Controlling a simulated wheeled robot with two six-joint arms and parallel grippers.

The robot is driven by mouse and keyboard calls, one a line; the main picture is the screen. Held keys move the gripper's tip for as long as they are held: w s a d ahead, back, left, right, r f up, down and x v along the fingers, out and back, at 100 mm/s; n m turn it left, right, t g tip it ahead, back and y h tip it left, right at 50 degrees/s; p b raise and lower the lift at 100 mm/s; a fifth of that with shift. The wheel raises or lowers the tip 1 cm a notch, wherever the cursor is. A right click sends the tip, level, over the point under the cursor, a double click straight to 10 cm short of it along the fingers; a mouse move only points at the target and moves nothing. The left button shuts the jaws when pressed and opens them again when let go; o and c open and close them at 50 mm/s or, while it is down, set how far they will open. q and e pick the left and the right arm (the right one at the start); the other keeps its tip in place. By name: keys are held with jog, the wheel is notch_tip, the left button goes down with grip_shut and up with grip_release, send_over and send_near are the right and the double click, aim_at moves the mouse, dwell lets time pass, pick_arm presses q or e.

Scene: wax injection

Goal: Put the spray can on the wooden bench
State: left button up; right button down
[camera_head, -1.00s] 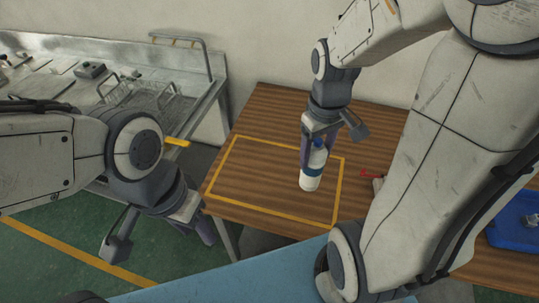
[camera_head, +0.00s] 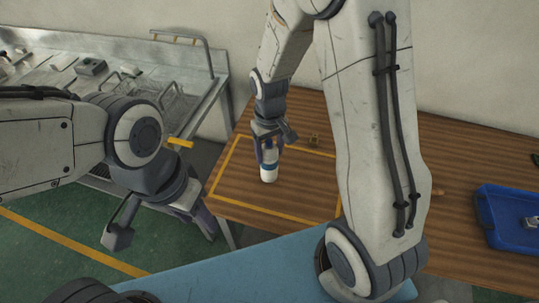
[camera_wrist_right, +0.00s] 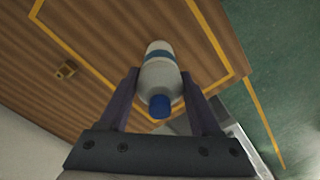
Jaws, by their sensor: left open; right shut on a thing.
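The spray can (camera_head: 268,175) is a white bottle with a blue band and blue cap. My right gripper (camera_head: 268,150) is shut on it and holds it upright over the yellow-outlined area of the wooden bench (camera_head: 300,180). I cannot tell whether its base touches the wood. In the right wrist view the can (camera_wrist_right: 160,78) stands between the two fingers, blue cap toward the camera, over the bench (camera_wrist_right: 105,30). My left gripper (camera_head: 203,212) is open and empty, off the bench's left front corner.
A small yellow-brown object (camera_head: 313,139) lies on the bench, right of the can. A blue tray (camera_head: 492,212) stands at the bench's right. A metal worktop (camera_head: 60,85) is at the left. A light-blue surface (camera_head: 240,268) lies in front. Bare wood surrounds the can.

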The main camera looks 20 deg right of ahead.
jog(key=shift+f, duration=1.4)
jog(key=shift+f, duration=0.2)
jog(key=shift+c, duration=0.5)
grip_release()
jog(key=shift+r, duration=0.1)
jog(key=r, duration=1.2)
jog(key=shift+s+a+r, duration=0.2)
jog(key=shift+s+a, duration=0.05)
jog(key=s+a+r+n, duration=0.1)
jog(key=s+a, duration=0.2)
jog(key=s, duration=0.3)
jog(key=s+a+r+n, duration=0.1)
jog(key=s+a+n, duration=0.1)
jog(key=s, duration=0.5)
jog(key=s+a+r+n+y, duration=0.1)
jog(key=s+a+n, duration=0.1)
jog(key=s+a, duration=0.2)
jog(key=shift+s+r, duration=0.4)
jog(key=shift+s, duration=0.75)
